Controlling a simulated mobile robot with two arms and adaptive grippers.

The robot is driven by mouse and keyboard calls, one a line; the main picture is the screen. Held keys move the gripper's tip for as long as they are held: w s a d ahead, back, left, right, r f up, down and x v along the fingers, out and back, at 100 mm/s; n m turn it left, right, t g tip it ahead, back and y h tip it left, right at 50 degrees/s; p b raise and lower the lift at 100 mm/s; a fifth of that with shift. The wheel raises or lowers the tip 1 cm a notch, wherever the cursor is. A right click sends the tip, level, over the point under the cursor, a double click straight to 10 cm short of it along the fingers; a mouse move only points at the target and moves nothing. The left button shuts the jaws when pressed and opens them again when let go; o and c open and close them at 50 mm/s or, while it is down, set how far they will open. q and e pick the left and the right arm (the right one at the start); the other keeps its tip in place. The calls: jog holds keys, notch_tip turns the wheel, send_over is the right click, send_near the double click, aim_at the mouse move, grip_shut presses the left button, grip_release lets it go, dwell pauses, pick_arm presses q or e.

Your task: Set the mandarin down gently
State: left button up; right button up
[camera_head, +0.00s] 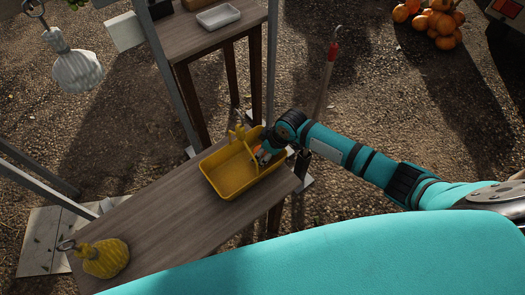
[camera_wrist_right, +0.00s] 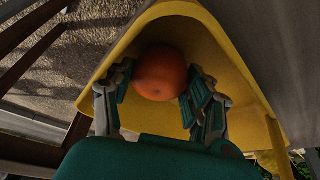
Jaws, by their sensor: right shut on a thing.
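The mandarin (camera_wrist_right: 160,72) is round and orange. In the right wrist view it sits between the fingers of my right gripper (camera_wrist_right: 160,95), inside the yellow basket (camera_wrist_right: 240,62). My right gripper is shut on it. I cannot tell whether the mandarin touches the basket's floor. In the head view the yellow basket (camera_head: 229,181) stands on the wooden table, and my right gripper (camera_head: 262,157) reaches into its right end. Only a bit of orange shows there. My left gripper is not in view.
The wooden table (camera_head: 165,224) holds a yellow net bag (camera_head: 104,258) at its front left. A second table (camera_head: 205,35) with a white tray (camera_head: 218,16) stands behind. A white net bag (camera_head: 76,70) hangs at upper left. Pumpkins (camera_head: 436,22) lie on the ground at upper right.

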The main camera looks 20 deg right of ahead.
jog(key=shift+f, duration=0.2)
jog(key=o, duration=1.3)
jog(key=shift+o, duration=0.2)
jog(key=shift+r, duration=0.1)
notch_tip(320, 180, up, 13)
jog(key=p, duration=1.3)
